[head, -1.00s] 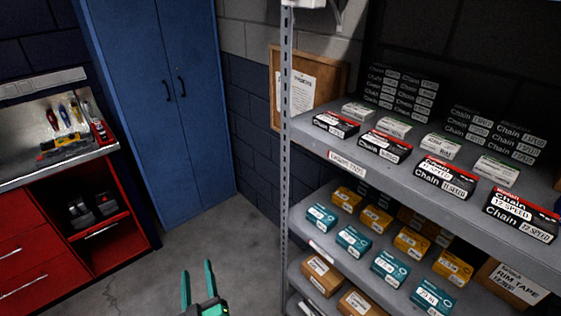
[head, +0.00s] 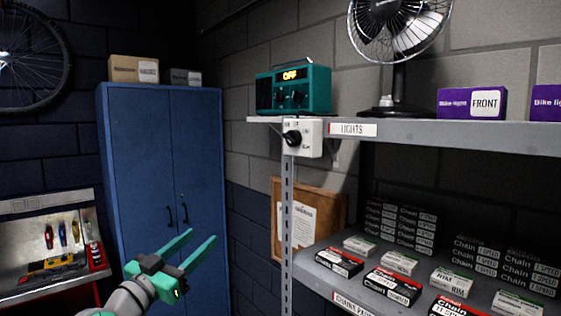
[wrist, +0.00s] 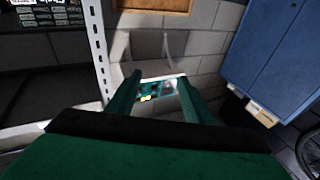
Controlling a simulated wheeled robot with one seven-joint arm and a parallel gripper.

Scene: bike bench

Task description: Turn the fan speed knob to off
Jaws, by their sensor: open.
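The fan speed knob (head: 292,138) is a black dial on a white box at the left front corner of the top shelf. Its small markings are too small to read surely. The black desk fan (head: 400,30) stands on that shelf above and to the right. My gripper (head: 202,237) is open and empty, lower left of the knob and clearly apart from it. In the wrist view my open fingers (wrist: 159,78) frame a teal radio in the distance; I cannot make out the knob there.
The teal radio (head: 293,90), showing OFF, sits above the knob box. The metal shelf post (head: 287,220) runs down below it. Purple light boxes (head: 472,104) and chain boxes (head: 393,287) fill the shelves. A blue cabinet (head: 160,170) and tool bench (head: 50,265) stand left.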

